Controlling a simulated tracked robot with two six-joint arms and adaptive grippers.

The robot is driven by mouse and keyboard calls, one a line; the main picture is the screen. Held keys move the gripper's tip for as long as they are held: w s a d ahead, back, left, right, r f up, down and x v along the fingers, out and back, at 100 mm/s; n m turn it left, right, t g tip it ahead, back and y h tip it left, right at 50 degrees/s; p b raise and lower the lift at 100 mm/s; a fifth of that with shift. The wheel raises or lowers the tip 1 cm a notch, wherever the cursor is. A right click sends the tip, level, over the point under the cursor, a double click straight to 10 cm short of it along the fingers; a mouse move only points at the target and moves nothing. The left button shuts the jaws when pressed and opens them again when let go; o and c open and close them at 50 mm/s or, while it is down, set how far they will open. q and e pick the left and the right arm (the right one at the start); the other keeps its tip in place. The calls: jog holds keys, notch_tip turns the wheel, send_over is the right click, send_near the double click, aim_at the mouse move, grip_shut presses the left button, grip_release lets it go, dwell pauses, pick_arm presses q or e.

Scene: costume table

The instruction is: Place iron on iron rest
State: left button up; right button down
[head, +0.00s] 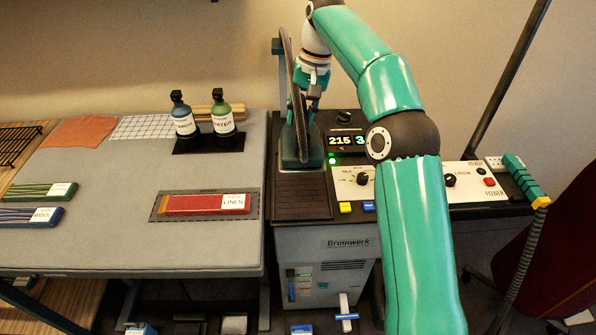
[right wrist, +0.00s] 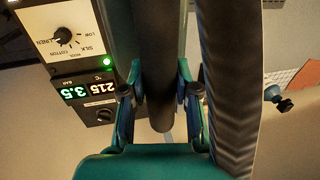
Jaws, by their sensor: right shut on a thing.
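The iron (head: 297,150) is a dark teal body with a dark hose or cord rising behind it, near the back of the steam station. My right gripper (head: 312,92) reaches it from above. In the right wrist view the fingers (right wrist: 160,100) are shut on either side of its dark round handle (right wrist: 157,65). The iron rest (head: 302,197) is a dark ribbed plate on the left of the station top. The iron is over its back part; whether it touches the plate I cannot tell. My left gripper is out of view.
Right of the rest stands the control panel (head: 357,181) with lit displays, knobs and buttons. To the left, the grey ironing table (head: 100,235) holds two bottles (head: 222,120), a red linen piece (head: 205,204) and folded cloths. The hose (right wrist: 232,90) runs close beside my right gripper.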

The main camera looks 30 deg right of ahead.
jog(key=x, duration=0.3)
jog(key=d+b+x, duration=0.1)
jog(key=x, duration=0.2)
jog(key=s+x, duration=0.1)
jog(key=x, duration=0.2)
jog(key=shift+d+f+b, duration=0.35)
jog(key=shift+f, duration=0.2)
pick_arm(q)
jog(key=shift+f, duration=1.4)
pick_arm(e)
jog(key=shift+s+d+x, duration=0.1)
jog(key=shift+d+x, duration=0.1)
jog(key=shift+x, duration=0.9)
jog(key=shift+s+d+x, duration=0.15)
jog(key=shift+d+x, duration=0.05)
jog(key=shift+x, duration=0.9)
jog(key=shift+f, duration=0.2)
jog(key=c, duration=0.9)
grip_release()
jog(key=shift+a, duration=0.1)
jog(key=shift+o, duration=0.2)
jog(key=p+v, duration=0.1)
jog(key=v, duration=1.1)
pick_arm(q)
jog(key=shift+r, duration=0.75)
pick_arm(e)
jog(key=shift+a, duration=0.1)
